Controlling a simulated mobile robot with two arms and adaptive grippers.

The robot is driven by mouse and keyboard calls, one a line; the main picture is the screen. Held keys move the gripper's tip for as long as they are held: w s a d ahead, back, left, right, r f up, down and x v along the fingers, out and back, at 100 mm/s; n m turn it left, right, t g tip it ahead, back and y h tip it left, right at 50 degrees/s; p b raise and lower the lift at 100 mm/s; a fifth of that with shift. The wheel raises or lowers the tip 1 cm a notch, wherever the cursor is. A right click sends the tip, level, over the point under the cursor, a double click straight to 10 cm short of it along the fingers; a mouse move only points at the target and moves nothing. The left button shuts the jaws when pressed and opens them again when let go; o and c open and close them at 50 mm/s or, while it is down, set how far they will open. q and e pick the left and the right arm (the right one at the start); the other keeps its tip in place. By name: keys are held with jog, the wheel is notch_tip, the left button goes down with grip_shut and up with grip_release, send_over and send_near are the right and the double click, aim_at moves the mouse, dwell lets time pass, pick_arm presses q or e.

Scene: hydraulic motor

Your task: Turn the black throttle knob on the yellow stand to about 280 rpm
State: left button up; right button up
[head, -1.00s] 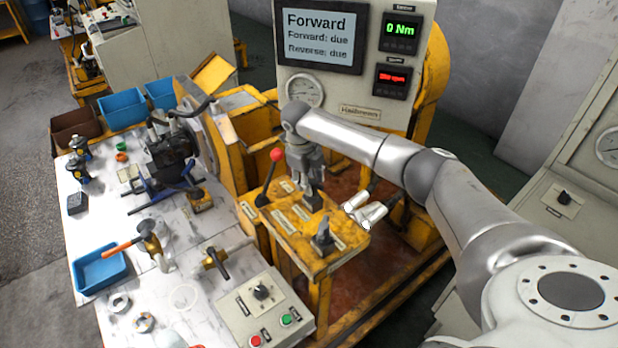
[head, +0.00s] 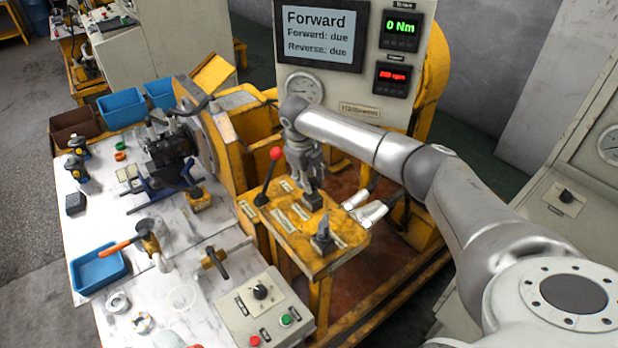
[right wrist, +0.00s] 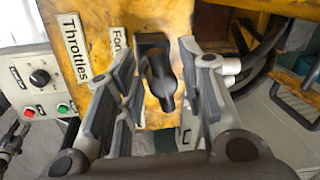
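The yellow stand (head: 292,243) carries a red-balled lever (head: 268,178) and two black controls. My right gripper (head: 308,182) points down over the farther control, the black throttle knob (head: 312,200). In the right wrist view the black knob (right wrist: 157,68) lies between the fingers of my right gripper (right wrist: 155,75), beside labels reading "Throttles" and "For…". Narrow gaps seem to show on both sides, so the fingers look open around it. The second black control (head: 323,240) stands nearer the front edge. The red rpm readout (head: 392,78) looks like 200 or 280. My left gripper is out of view.
A grey control box (head: 240,310) with a knob and red and green buttons stands in front left. Pale cylindrical parts (head: 370,213) are just right of the stand. The screen (head: 318,35) reads Forward. The white table (head: 200,240) holds tools and a blue tray (head: 98,270).

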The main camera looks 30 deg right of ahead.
jog(key=shift+r, duration=0.2)
notch_tip(320, 180, up, 11)
jog(key=a, duration=0.2)
jog(key=shift+s+a+r, duration=0.15)
jog(key=shift+s+r, duration=0.05)
jog(key=shift+s, duration=0.15)
dwell(0.3)
